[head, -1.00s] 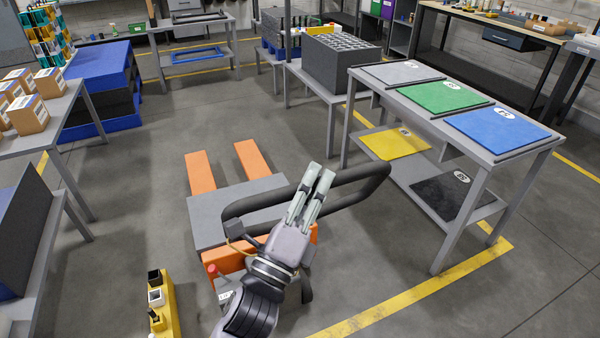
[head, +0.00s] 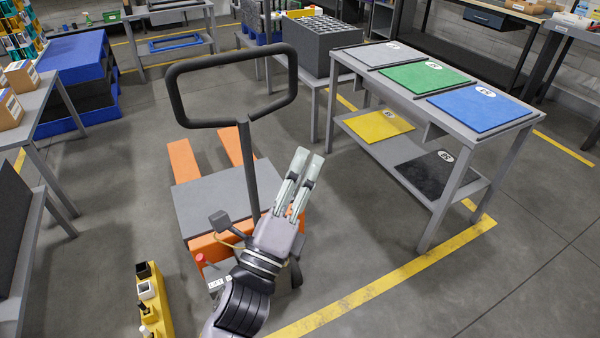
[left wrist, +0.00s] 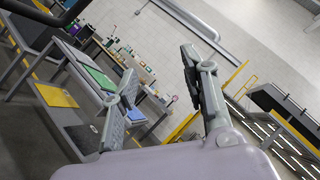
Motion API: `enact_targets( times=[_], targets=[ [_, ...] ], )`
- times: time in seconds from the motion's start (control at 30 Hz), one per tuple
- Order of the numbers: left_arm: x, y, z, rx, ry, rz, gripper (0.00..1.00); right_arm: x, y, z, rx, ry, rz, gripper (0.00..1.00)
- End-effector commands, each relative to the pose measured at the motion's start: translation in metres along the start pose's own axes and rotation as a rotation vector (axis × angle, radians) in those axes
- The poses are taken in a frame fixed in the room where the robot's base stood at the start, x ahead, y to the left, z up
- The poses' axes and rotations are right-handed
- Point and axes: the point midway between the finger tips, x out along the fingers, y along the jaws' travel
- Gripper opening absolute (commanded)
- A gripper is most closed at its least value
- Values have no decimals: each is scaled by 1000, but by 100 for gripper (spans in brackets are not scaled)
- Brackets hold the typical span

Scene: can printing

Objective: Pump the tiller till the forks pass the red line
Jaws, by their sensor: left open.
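The orange pallet jack has a black tiller (head: 247,165) that stands raised, its loop handle (head: 174,95) high in the head view. Its two orange forks (head: 184,162) point away from me, beyond a grey deck (head: 215,195). My left gripper (head: 309,155) is open and empty, right of the tiller shaft and below the loop, apart from the handle. Its spread fingers also show in the left wrist view (left wrist: 160,65). A dark bar, probably the tiller handle, crosses that view's top left corner. I cannot make out a red line. My right gripper is not in view.
A grey table (head: 517,124) with grey, green and blue mats stands to the right. Another table (head: 58,88) with boxes is at the left. Floor between jack and right table is clear.

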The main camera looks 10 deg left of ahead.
Motion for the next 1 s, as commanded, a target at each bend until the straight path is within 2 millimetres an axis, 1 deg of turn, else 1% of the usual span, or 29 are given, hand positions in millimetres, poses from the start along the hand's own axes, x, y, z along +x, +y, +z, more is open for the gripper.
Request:
enact_targets(
  times=[0.17, 0.27, 0.7, 0.9, 1.0],
  targets=[
    [-6, 0, 0, -1, -1, 2, 41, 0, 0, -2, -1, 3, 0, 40],
    [-17, 1, 0, -2, -1, 3, 41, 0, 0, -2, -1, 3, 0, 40],
    [-90, 2, 0, -3, 0, 7, 41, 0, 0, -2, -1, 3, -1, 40],
    [-112, 1, 0, -2, 0, 4, 41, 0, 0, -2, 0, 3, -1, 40],
    [-118, 1, 0, -1, 0, 3, 41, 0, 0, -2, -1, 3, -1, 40]
  ],
)
